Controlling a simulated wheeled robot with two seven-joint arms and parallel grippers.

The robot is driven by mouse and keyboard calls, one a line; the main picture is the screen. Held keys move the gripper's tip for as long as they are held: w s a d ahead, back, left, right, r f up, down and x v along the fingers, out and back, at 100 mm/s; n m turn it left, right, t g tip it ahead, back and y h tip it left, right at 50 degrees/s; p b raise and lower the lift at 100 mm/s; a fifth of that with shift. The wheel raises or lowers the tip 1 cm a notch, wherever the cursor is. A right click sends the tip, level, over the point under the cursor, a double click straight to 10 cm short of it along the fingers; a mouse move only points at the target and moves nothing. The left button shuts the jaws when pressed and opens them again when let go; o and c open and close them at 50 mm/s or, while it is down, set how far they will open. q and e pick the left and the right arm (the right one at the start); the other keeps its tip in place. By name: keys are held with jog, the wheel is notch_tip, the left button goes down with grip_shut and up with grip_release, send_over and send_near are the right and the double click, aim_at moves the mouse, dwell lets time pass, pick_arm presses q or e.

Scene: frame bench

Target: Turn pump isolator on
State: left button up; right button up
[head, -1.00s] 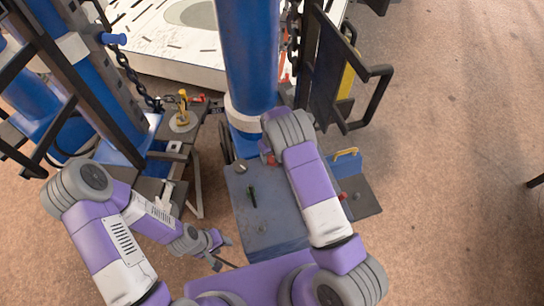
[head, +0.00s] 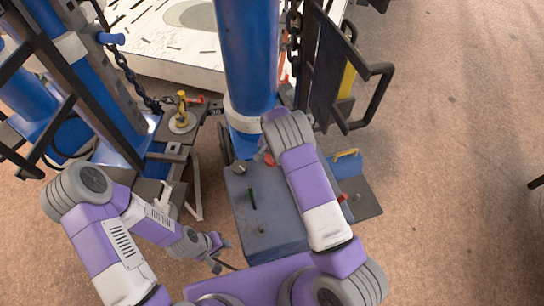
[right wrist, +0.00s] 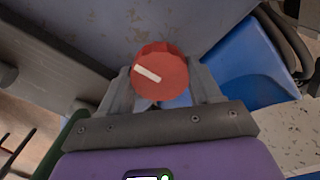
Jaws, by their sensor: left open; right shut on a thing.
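A round red knob (right wrist: 160,72) with a white pointer bar sits between the fingers of my right gripper (right wrist: 161,80) in the right wrist view. The fingers are shut on it. The bar slopes from upper left to lower right in that view. In the head view, a small red part (head: 269,159) shows beside my right wrist, by the foot of the blue column; my right arm hides most of that gripper. My left gripper (head: 219,251) is open and empty, low beside the left side of the grey-blue box. I cannot read any label at the knob.
The grey-blue box (head: 270,232) carries a green-black lever (head: 251,198) and small knobs. A blue column (head: 246,60) stands behind it. A black frame with a handle (head: 375,95) is at right. A yellow-handled blue box (head: 346,162) lies close.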

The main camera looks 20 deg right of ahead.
jog(key=shift+m, duration=0.5)
jog(key=o, duration=1.1)
jog(key=shift+c, duration=0.2)
jog(key=shift+r+p, duration=0.9)
jog(key=shift+r, duration=2.9)
jog(key=shift+r, duration=0.1)
